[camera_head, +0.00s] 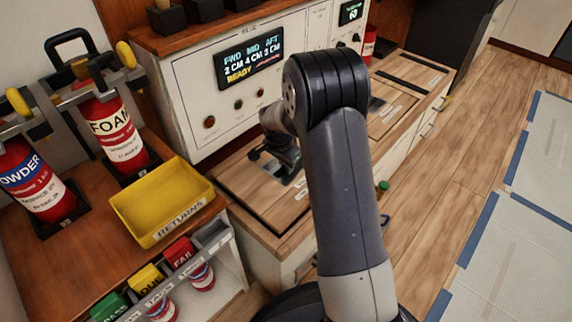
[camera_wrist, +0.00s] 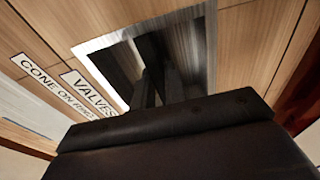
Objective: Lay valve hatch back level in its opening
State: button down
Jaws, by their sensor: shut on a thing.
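The valve hatch (camera_head: 248,196) is a wooden panel in the counter top below the white control panel. Dark seams run along its edges, and it looks flat or nearly so; I cannot tell whether it is fully level. In the wrist view its wooden face (camera_wrist: 253,38) carries a "VALVES" label (camera_wrist: 88,93) beside a metal-framed recess (camera_wrist: 104,41). My gripper (camera_head: 284,165) is down at this recess, partly hidden by my arm. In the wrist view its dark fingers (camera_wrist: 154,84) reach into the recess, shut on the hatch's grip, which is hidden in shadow.
The white control panel (camera_head: 190,95) rises just behind the hatch. A yellow returns tray (camera_head: 160,203) and red extinguishers (camera_head: 113,135) stand on the left bench. Another wooden panel (camera_head: 395,103) lies farther along the counter. The wooden floor at right (camera_head: 450,165) is clear.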

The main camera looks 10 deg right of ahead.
jog(key=shift+f+b, duration=0.9)
jog(key=shift+f, duration=0.4)
jog(key=c, duration=1.4)
grip_release()
jog(key=shift+o, duration=0.2)
jog(key=shift+f, duration=0.1)
jog(key=r+p, duration=0.1)
jog(key=r, duration=0.2)
jog(key=a+r+p, duration=0.1)
jog(key=r+p, duration=0.1)
jog(key=r, duration=0.2)
jog(key=s+r+p, duration=0.1)
jog(key=r, duration=0.2)
jog(key=shift+a+r, duration=0.35)
jog(key=shift+r, duration=0.05)
jog(key=shift+f, duration=0.1)
